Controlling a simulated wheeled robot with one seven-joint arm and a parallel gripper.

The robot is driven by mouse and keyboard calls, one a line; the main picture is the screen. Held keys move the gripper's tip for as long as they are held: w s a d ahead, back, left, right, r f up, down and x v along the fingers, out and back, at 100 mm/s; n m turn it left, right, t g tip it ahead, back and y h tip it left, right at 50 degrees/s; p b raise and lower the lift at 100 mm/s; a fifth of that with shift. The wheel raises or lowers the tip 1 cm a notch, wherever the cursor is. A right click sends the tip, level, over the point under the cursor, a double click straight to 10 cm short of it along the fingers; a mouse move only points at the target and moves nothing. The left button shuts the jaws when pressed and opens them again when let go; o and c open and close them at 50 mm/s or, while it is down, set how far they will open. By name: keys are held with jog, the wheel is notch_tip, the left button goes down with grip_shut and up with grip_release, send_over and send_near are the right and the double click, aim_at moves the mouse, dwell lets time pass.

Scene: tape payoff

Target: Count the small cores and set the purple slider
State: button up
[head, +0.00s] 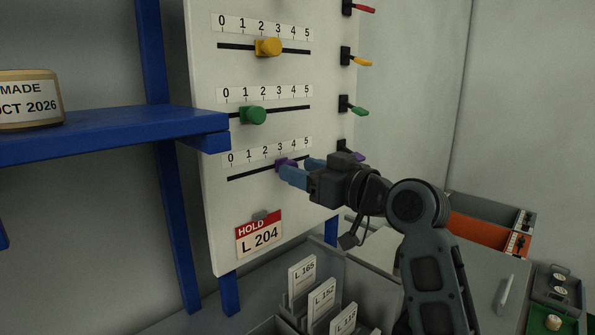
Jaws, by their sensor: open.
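The purple slider (285,164) sits on the lowest track of the white panel (215,200), close to the 3 mark of its 0 to 5 scale. My gripper (299,169) is at the slider with its blue fingers open, one finger on each side as seen here. I cannot tell whether the fingers touch it. A purple lever (359,156) shows behind my gripper at the panel's right edge. I cannot make out any small cores for certain.
The yellow slider (268,47) and green slider (253,115) are on the tracks above. A HOLD L 204 tag (259,234) hangs below. A blue shelf (110,136) juts out at left. Labelled cards (321,300) stand in a grey bin. An orange bin (485,232) is at right.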

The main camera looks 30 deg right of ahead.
jog(key=b+v, duration=0.1)
jog(key=v, duration=0.4)
jog(key=shift+s+d, duration=0.15)
jog(key=shift+s, duration=0.15)
